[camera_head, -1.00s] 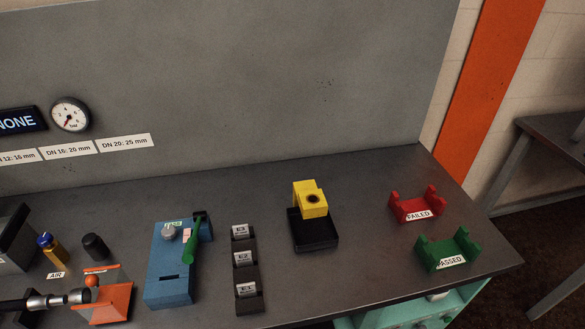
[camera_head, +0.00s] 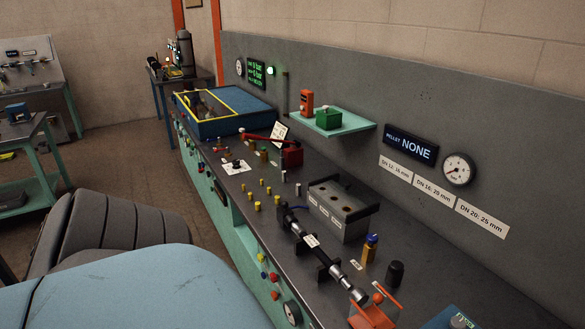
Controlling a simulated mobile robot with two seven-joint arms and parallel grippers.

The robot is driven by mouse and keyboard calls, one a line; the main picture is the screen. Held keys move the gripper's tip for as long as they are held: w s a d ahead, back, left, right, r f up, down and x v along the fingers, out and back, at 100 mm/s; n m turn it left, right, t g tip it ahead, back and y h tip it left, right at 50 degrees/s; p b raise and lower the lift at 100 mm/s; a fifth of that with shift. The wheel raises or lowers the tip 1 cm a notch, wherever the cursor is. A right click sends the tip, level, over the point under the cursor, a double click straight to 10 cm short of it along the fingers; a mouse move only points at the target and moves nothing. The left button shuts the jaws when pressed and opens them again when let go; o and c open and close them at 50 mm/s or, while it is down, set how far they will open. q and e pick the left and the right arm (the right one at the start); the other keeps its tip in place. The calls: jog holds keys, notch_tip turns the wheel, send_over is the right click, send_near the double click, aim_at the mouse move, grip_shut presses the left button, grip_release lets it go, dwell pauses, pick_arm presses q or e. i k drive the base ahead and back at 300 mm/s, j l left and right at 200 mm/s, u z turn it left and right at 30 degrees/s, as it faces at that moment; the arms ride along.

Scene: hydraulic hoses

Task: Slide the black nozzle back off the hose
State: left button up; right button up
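A long black hose assembly (camera_head: 329,262) with silver end parts lies along the bench in black supports, with a white label on it. Its near silver end (camera_head: 359,296) is beside an orange block (camera_head: 373,314). Its far end has a blue band. I cannot tell which part of this assembly is the black nozzle. A separate short black cylinder (camera_head: 395,273) stands upright on the bench to the right. Neither gripper is in view.
Several small yellow fittings (camera_head: 254,206) stand farther left. A blue tray (camera_head: 232,108) is at the far end. A shelf (camera_head: 334,124) juts from the back wall.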

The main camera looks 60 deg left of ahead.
aim_at(285, 216)
jog(key=u, duration=2)
jog(key=i+j, duration=0.9)
jog(key=i+j+z, duration=0.1)
jog(key=z, duration=0.3)
jog(key=i+j+z, duration=0.1)
jog(key=j+z, duration=0.15)
jog(key=z, duration=0.15)
jog(key=j+z, duration=0.2)
jog(key=z, duration=0.25)
jog(key=i+j, duration=0.05)
